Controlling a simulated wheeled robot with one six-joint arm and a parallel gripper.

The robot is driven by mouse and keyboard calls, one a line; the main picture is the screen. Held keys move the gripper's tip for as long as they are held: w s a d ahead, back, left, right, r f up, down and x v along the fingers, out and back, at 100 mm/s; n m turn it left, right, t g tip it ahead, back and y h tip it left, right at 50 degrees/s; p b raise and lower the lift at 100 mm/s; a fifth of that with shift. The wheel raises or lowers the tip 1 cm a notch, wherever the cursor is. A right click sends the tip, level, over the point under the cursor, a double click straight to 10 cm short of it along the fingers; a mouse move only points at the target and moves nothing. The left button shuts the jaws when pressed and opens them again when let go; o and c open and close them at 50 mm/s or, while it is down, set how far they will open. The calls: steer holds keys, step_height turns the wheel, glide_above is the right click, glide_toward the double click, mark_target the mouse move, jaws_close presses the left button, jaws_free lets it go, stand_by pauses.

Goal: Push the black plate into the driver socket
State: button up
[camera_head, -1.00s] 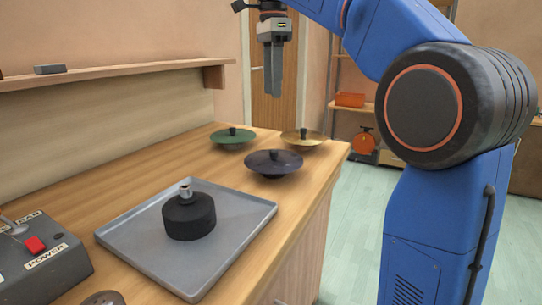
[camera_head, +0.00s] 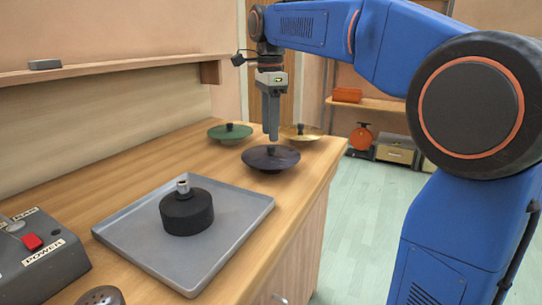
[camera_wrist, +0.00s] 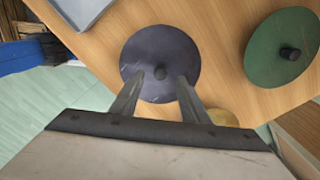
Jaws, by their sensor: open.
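The black plate (camera_head: 271,158), a dark dish with a knob on top, lies on the wooden counter. My gripper (camera_head: 273,138) hangs pointing down just above its knob. In the wrist view the gripper's two fingers (camera_wrist: 160,80) are apart, one on each side of the knob of the black plate (camera_wrist: 158,52), and they hold nothing. I cannot tell whether the fingertips reach down beside the knob. The driver (camera_head: 187,212), a black cylinder with a metal socket (camera_head: 183,186) on top, stands on a grey tray at the front. The socket's opening is empty.
A green plate (camera_head: 230,132) lies behind the black plate, and a brass plate (camera_head: 301,132) lies behind it to the right. The grey tray (camera_head: 125,240) has low rims. A control box (camera_head: 35,262) stands front left. A wall shelf (camera_head: 120,67) runs along the left.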

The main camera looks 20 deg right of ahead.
mark_target(271, 154)
steer(key=shift+d+f, duration=0.15)
steer(key=shift+f, duration=2.1)
jaws_close()
